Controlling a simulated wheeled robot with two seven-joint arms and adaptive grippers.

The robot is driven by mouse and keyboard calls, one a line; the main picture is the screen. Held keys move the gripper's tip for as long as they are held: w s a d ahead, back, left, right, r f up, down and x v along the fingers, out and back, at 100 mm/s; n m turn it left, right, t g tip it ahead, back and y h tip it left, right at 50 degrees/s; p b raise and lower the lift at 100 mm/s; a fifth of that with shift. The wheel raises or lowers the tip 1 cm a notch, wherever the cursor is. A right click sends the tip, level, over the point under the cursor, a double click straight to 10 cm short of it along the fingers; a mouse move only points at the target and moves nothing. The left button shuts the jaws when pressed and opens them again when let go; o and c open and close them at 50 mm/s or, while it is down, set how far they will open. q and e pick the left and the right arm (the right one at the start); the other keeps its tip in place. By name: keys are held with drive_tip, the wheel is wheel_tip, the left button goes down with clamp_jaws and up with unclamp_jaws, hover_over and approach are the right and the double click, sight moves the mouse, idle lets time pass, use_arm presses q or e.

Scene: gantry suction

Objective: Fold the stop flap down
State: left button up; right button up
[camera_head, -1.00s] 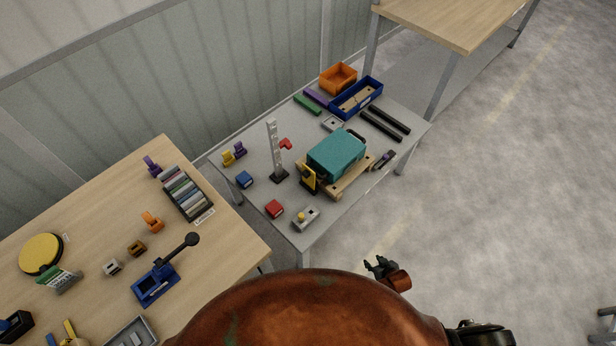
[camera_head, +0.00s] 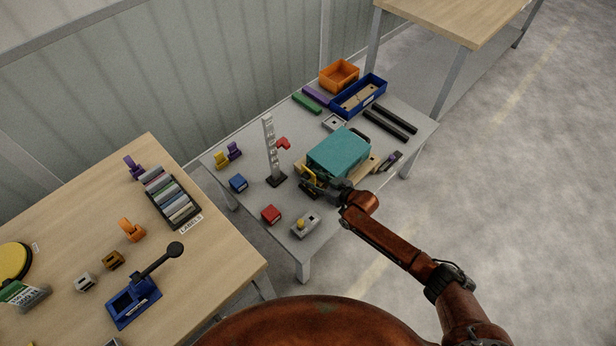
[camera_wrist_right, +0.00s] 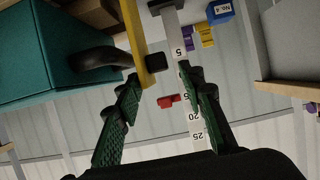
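The stop flap is a yellow bar (camera_head: 308,173) at the near end of the wooden board, in front of a teal case (camera_head: 338,153); in the head view my right gripper partly covers it. My right gripper (camera_head: 322,187) is at the flap. In the right wrist view the flap's yellow bar (camera_wrist_right: 136,38) comes down from the top, and a black block sits beside its lower end. The right gripper's green-padded fingers (camera_wrist_right: 160,80) are spread apart, with the bar's end close to the left fingertip. I cannot tell whether they touch. My left gripper is not in view.
A white numbered post (camera_head: 270,150) stands left of the flap. A red block (camera_head: 271,214), a blue block (camera_head: 238,183) and a grey box with a yellow knob (camera_head: 305,224) lie nearby. Blue (camera_head: 375,92) and orange (camera_head: 328,79) bins stand at the back.

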drive_tip(key=shift+b+x, duration=0.3)
drive_tip(key=shift+x, duration=1.05)
drive_tip(key=shift+c, duration=0.4)
clamp_jaws()
